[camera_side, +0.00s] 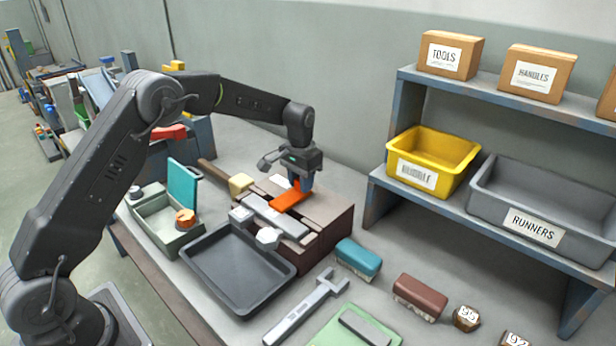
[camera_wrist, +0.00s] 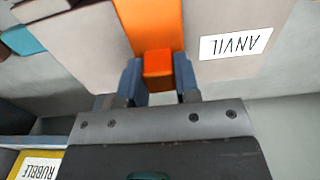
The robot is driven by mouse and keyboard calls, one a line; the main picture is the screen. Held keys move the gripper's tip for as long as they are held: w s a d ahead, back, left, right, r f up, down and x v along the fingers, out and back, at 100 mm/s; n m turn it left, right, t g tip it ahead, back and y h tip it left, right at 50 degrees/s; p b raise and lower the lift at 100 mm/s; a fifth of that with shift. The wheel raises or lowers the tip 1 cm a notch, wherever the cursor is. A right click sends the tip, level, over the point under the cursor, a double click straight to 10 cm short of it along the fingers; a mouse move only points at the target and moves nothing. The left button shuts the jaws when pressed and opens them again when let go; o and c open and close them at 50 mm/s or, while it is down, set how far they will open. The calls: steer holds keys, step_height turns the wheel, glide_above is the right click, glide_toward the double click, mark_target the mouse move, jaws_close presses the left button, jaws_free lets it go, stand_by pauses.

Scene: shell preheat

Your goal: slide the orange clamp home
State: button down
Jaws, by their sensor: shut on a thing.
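The orange clamp (camera_side: 289,197) lies as a flat bar on top of the brown block (camera_side: 325,218), beside a grey metal bar (camera_side: 272,217). My gripper (camera_side: 302,184) is above the block, pointing down, with its blue fingers at the clamp's far end. In the wrist view the clamp (camera_wrist: 152,25) runs up the picture, and its raised orange end (camera_wrist: 158,66) sits between the two fingers (camera_wrist: 158,80). My gripper is shut on that end. The block in this view bears an "ANVIL" label (camera_wrist: 236,43). The clamp's underside is hidden.
A dark tray (camera_side: 238,268) stands before the block, with a green box (camera_side: 165,225) to its left. A wrench (camera_side: 306,305), a teal brush (camera_side: 358,260) and a brown brush (camera_side: 419,297) lie in front. The shelf with a yellow bin (camera_side: 432,160) stands right.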

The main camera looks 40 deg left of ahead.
mark_target(297, 182)
steer(key=shift+s, duration=0.7)
steer(key=c, duration=0.8)
jaws_free()
steer(key=shift+c, duration=0.2)
step_height(297, 182, up, 14)
